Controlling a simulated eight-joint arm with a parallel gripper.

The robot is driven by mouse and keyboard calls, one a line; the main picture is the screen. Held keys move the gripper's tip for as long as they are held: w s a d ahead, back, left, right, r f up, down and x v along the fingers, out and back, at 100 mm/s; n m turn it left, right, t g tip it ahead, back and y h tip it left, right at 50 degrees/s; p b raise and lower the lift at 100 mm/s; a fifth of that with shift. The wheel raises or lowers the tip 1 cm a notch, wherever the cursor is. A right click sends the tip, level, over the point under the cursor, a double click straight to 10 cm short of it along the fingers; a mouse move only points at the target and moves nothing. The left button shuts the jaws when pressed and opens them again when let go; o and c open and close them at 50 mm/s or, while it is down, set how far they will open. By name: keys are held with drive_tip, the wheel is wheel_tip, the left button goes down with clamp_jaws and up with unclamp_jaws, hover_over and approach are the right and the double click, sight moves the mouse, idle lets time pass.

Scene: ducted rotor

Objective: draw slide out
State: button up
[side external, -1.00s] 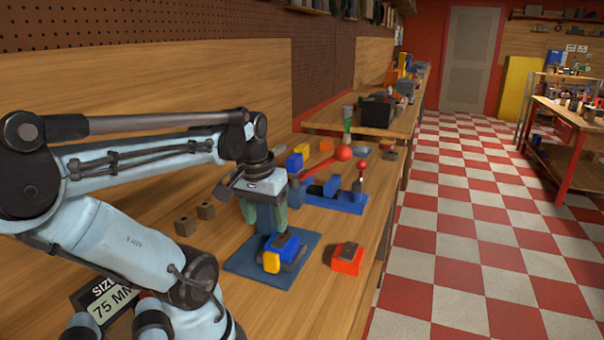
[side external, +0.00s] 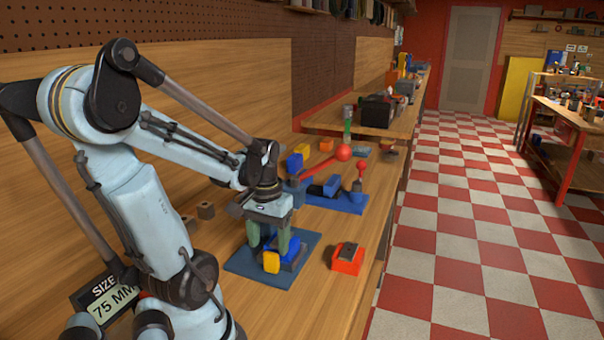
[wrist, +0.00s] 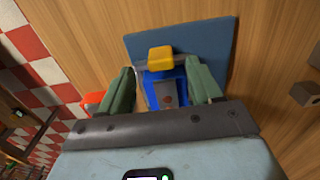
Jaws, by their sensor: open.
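A blue block with a yellow end piece (side external: 271,262) stands on a dark blue-grey plate (side external: 246,268) on the bench. In the wrist view the yellow end (wrist: 160,57) points away from my gripper and the blue body (wrist: 165,92) has a grey top strip with a reddish dot. My gripper (side external: 268,247) is open above the block in the side view. In the wrist view its two green fingers (wrist: 163,90) stand apart, one on each side of the blue body. I cannot tell whether they touch it. Part of the blue body is hidden behind a finger in the side view.
An orange block with a grey top (side external: 347,258) stands right of the plate. Behind are a blue base with a red-knobbed lever (side external: 343,153) and a smaller red knob (side external: 360,186). A brown block (side external: 206,210) and a "75 MM" sign (side external: 112,301) are at left.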

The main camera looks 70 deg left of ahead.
sight(269, 256)
drive_tip(key=shift+f, duration=2.85)
drive_tip(key=shift+c, duration=0.3)
drive_tip(key=shift+s+d, duration=0.1)
clamp_jaws()
